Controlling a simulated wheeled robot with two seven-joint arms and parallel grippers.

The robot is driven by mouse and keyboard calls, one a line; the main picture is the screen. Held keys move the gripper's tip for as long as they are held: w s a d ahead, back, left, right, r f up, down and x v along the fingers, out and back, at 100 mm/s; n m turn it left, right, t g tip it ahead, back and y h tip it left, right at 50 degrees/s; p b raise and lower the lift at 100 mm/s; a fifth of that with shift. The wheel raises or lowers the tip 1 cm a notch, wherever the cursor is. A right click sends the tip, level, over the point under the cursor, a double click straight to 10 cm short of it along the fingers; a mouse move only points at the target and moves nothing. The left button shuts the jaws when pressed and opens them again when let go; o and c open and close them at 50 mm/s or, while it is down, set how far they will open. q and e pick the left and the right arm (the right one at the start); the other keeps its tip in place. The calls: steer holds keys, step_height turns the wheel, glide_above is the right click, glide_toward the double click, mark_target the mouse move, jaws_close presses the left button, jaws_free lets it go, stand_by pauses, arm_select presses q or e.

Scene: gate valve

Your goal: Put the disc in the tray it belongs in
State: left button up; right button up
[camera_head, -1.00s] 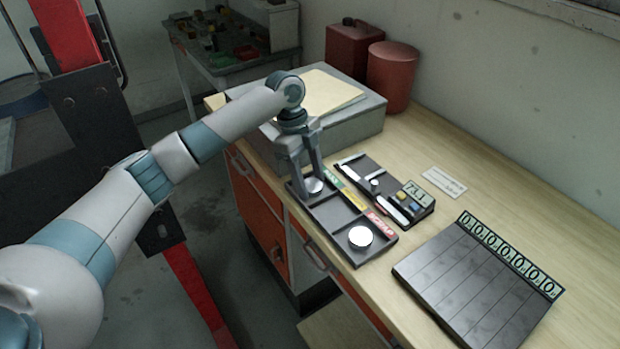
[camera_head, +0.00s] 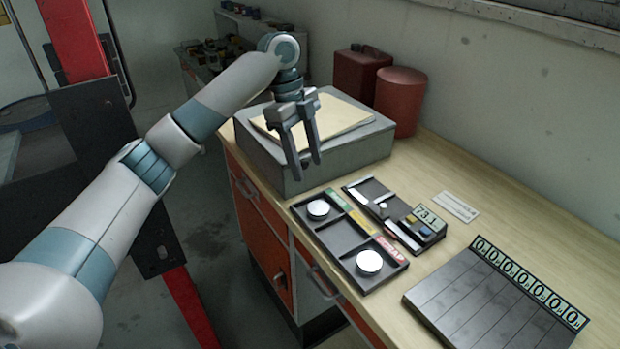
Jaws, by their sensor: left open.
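A dark tray (camera_head: 333,238) with three compartments lies on the bench, with green, yellow and red labels along its right side. A small silver disc (camera_head: 318,209) lies in the far compartment, beside the green label (camera_head: 337,199). A larger white-topped disc (camera_head: 369,263) lies in the near compartment, beside the red label (camera_head: 389,250). The middle compartment, beside the yellow label (camera_head: 361,223), is empty. My left gripper (camera_head: 307,170) is open and empty. Its fingers point down, above and behind the far compartment, in front of the grey box. My right gripper is out of view.
A slatted dark panel (camera_head: 470,305) with a row of zeros is at the front right. A grey box (camera_head: 350,150) with papers stands behind, near red containers (camera_head: 400,100).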

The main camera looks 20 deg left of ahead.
arm_select(q)
steer(key=shift+a+r, duration=0.1)
steer(key=shift+r, duration=0.3)
steer(key=shift+f, duration=0.1)
stand_by(0.4)
